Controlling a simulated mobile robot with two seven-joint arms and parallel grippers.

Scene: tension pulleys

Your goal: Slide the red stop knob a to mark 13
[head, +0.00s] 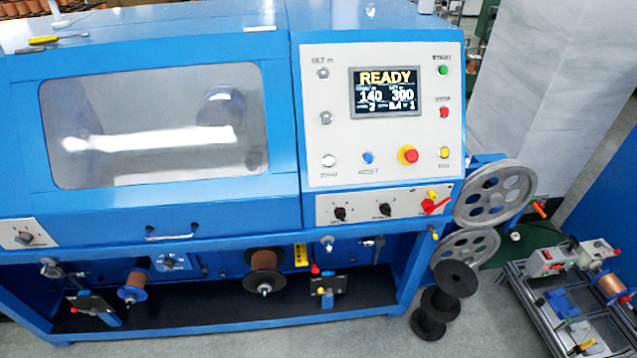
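No gripper of mine shows in the head view. A small red knob (315,269) sits below the blue machine's (150,235) front rail, right of a yellow plate (300,255). I cannot tell which red part is stop knob a. No scale with a readable mark 13 shows.
A control panel (380,135) with a lit READY screen (386,92) is above. Copper spools (264,262) hang below the rail. Two grey pulleys (494,195) are at the machine's right end, above black reels (455,279). A frame (535,310) with equipment stands right.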

